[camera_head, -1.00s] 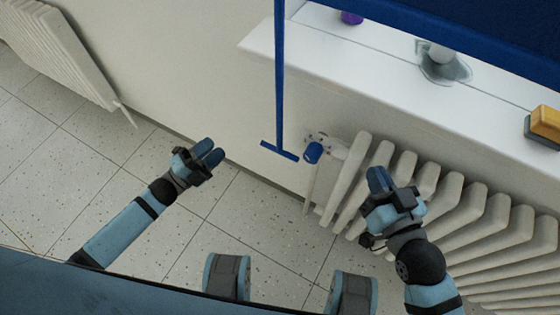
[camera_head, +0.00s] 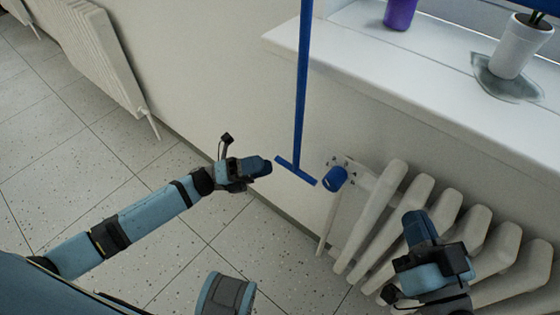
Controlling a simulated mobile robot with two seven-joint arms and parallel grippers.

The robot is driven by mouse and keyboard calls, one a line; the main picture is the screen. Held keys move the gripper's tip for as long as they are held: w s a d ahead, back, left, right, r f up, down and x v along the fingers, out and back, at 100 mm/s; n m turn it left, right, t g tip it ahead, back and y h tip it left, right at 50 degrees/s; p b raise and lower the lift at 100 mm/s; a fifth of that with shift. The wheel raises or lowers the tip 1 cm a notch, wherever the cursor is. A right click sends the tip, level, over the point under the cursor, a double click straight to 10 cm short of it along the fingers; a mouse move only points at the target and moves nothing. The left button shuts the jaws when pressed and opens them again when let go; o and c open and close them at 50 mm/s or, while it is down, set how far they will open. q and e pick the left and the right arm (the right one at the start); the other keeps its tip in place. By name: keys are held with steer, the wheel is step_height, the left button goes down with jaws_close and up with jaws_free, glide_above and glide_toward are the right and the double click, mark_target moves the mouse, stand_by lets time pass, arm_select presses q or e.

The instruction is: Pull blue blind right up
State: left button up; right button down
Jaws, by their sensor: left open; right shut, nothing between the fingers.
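The blue blind (camera_head: 547,5) shows only as a sliver at the top right corner; the rest is out of view. A long blue pull rod (camera_head: 302,90) hangs down in front of the wall and ends in a blue crossbar handle (camera_head: 296,171). My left gripper (camera_head: 264,166) is open, with its fingertips just left of the crossbar; a small gap seems to separate them. My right gripper (camera_head: 419,224) is shut and empty, in front of the radiator, right of the handle.
The white radiator (camera_head: 400,205) with its blue valve knob (camera_head: 335,179) stands close right of the handle. The white windowsill (camera_head: 400,60) above holds a purple pot (camera_head: 400,13) and a white plant pot (camera_head: 522,46). Another radiator (camera_head: 100,55) is at left. Floor (camera_head: 60,165) is clear.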

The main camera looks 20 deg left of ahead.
mark_target(280, 158)
arm_select(q)
steer(key=x, duration=0.5)
steer(key=shift+d+r+b, duration=0.1)
steer(key=shift+d+b, duration=0.05)
steer(key=shift+b, duration=0.15)
jaws_close()
